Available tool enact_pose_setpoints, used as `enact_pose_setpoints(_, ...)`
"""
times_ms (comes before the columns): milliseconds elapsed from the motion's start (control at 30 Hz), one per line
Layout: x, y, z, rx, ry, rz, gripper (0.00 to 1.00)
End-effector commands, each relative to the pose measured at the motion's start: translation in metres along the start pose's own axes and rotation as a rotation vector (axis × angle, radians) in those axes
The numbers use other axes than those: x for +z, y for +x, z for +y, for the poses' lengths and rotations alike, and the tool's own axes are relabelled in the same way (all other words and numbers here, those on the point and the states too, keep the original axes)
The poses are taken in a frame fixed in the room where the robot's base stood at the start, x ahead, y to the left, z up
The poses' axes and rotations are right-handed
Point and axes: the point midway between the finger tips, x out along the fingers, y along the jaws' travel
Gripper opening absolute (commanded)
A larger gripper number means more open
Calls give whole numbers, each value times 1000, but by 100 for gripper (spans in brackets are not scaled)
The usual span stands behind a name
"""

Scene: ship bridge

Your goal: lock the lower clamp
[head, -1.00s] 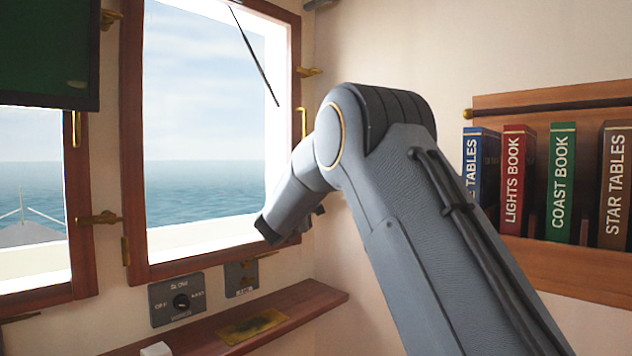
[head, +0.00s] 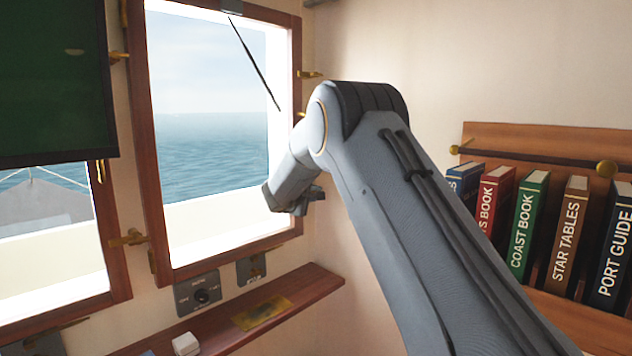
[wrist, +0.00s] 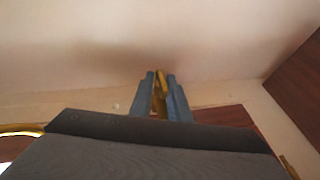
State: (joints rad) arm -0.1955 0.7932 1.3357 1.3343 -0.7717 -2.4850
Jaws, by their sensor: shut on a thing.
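My gripper shows in the wrist view (wrist: 160,98) with its two blue-grey fingers closed on a slim brass piece (wrist: 160,80), which looks like the lower clamp's lever. In the head view my wrist is at the right side of the open-looking window's wooden frame (head: 223,262), and the fingertips and the lower clamp are hidden behind it. The upper brass clamp (head: 311,74) sticks out from the frame's right side. I cannot tell how far the lower clamp is turned.
A shelf (head: 285,300) with a brass plate and a small white block runs below the window. A switch panel (head: 198,293) is above it. A bookshelf (head: 575,140) stands at right. Another brass clamp (head: 127,238) is on the left window edge.

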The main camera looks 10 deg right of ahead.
Motion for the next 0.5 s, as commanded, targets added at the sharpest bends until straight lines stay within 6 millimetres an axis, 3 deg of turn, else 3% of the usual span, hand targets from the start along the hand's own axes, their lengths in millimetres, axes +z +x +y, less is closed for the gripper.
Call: enact_pose_setpoints(500,3,0,-8,-234,87,-5,0)
